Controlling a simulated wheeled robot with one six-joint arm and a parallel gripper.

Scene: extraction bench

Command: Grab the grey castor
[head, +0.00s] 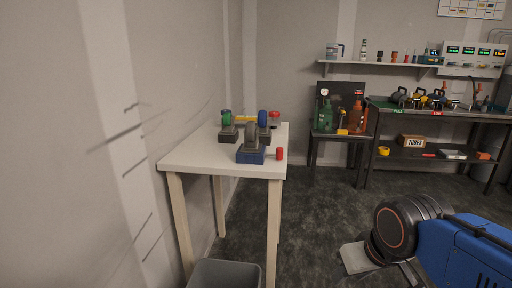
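A grey castor (251,138) stands near the front of the white table, with its grey wheel upright above a blue block-like base. A green-wheeled piece (227,122) on a dark base stands behind it to the left. A blue-wheeled piece (263,121) on a dark base stands close behind it to the right. The grey castor partly covers the dark base behind it. My gripper is not in view, and nothing touches the grey castor from above.
The white table (190,155) stands against the left wall. A small red cylinder (280,153) is right of the castor. A red-topped item (275,117) and a yellow item (245,119) lie behind. A grey bin (226,267) stands below. Benches (340,141) stand at the back; dark floor lies between.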

